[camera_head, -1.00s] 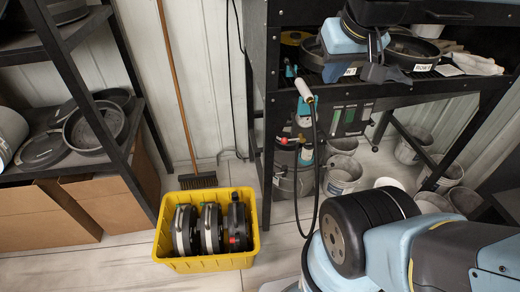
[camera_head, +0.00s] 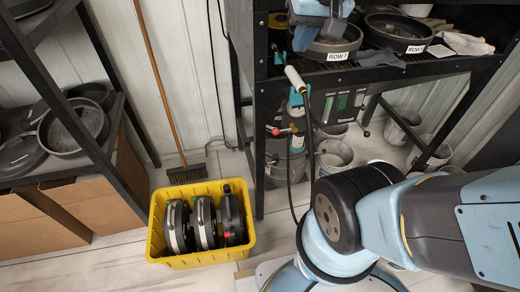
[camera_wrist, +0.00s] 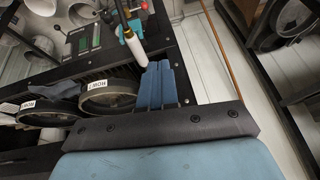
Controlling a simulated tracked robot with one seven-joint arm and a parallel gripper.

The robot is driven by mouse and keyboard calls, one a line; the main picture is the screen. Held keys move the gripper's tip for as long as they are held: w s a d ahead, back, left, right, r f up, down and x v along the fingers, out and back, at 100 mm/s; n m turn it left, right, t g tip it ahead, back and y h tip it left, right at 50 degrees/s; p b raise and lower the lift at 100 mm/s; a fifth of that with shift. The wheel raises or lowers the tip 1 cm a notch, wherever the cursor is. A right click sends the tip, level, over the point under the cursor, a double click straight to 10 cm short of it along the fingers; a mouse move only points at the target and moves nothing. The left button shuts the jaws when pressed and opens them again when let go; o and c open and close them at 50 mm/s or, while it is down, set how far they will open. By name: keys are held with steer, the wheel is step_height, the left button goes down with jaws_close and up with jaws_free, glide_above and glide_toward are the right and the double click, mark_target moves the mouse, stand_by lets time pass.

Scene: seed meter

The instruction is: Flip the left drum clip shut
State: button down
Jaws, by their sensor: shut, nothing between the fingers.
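Two dark round drums stand on the bench shelf. The left drum (camera_head: 335,50) has a white label reading ROW 7, and the right drum (camera_head: 398,36) has a similar label. In the wrist view they appear upside down, the left drum (camera_wrist: 107,103) nearer the fingers and the right drum (camera_wrist: 48,117) farther off. My gripper (camera_head: 303,38) is shut and empty, at the left end of the left drum and partly covering it. Its blue fingers (camera_wrist: 156,84) show together in the wrist view. I cannot make out the left drum's clip or its position.
A white-handled wand (camera_head: 294,77) with a black hose stands at the bench front, close to my fingers in the wrist view. A grey cloth (camera_head: 382,60) lies by the drums. A yellow crate (camera_head: 188,261) of drums is on the floor; a shelf rack (camera_head: 85,150) stands left.

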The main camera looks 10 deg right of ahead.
steer(key=w+a+f+m+g+y, duration=0.25)
steer(key=w+a+f, duration=0.25)
steer(key=w+a, duration=0.55)
steer(key=w+a+f+m+g+y, duration=0.1)
steer(key=w+a+f+m, duration=0.2)
steer(key=w+a+f, duration=0.5)
steer(key=w+a+f+m, duration=0.2)
steer(key=w+f, duration=0.3)
steer(key=w, duration=0.3)
steer(key=w+d+f+m+g+h, duration=0.1)
steer(key=w+d+f+m, duration=0.15)
steer(key=f, duration=0.45)
steer(key=w+d+f+m+h, duration=0.1)
steer(key=w+f, duration=0.2)
steer(key=f, duration=0.3)
steer(key=w+d+f+m+g+h, duration=0.1)
steer(key=w+d+f+m+h, duration=0.15)
steer(key=f, duration=0.45)
steer(key=d+f+m+h, duration=0.1)
steer(key=d+f, duration=0.3)
steer(key=f, duration=0.4)
steer(key=w+d+f+m+g+h, duration=0.1)
steer(key=d+f, duration=0.3)
steer(key=f, duration=0.5)
steer(key=w+d+f+m+g+h, duration=0.1)
steer(key=d+f, duration=0.3)
steer(key=f, duration=0.4)
steer(key=shift+f+m, duration=0.3)
steer(key=shift+m, duration=0.35)
steer(key=shift+d, duration=0.15)
